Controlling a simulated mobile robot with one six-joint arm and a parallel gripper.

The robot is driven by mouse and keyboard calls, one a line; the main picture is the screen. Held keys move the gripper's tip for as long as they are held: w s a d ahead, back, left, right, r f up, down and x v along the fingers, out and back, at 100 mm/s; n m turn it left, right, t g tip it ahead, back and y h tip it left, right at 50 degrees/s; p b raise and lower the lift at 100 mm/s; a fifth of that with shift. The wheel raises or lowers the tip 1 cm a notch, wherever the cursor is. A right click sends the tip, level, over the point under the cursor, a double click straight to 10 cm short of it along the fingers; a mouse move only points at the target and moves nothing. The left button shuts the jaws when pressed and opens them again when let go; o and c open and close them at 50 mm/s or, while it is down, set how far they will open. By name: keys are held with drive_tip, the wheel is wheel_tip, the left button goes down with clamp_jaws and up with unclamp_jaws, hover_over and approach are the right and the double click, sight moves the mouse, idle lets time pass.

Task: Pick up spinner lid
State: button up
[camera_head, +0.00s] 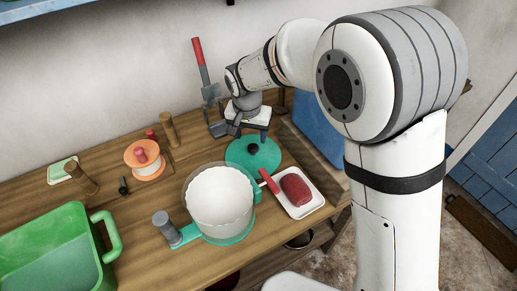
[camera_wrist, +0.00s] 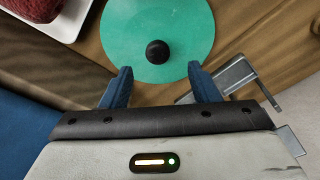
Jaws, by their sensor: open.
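The spinner lid (camera_head: 263,157) is a flat teal disc with a round black knob, lying on the wooden bench behind the white spinner bowl. In the wrist view the lid (camera_wrist: 185,22) fills the top middle, with its knob (camera_wrist: 157,52) between and beyond my fingertips. My gripper (camera_wrist: 160,82) is open and empty, its two blue fingers spread to either side of the knob. In the head view my gripper (camera_head: 252,132) hangs just behind the lid. The white bowl (camera_head: 222,200) stands in a teal base with a grey-knobbed crank at its left.
A white tray (camera_head: 310,208) with a red piece of meat (camera_head: 296,189) lies right of the lid. A grey metal bracket (camera_wrist: 230,78) sits close to my right finger. A green bin (camera_head: 45,250), an orange spool (camera_head: 146,160) and wooden pegs stand to the left.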

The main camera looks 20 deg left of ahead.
sight(253, 146)
drive_tip(key=f, duration=0.4)
drive_tip(key=w+f, duration=0.1)
drive_tip(key=f, duration=0.2)
drive_tip(key=shift+w+f+p, duration=0.1)
drive_tip(key=shift+p, duration=0.25)
drive_tip(key=shift+c, duration=0.2)
drive_tip(key=c, duration=1)
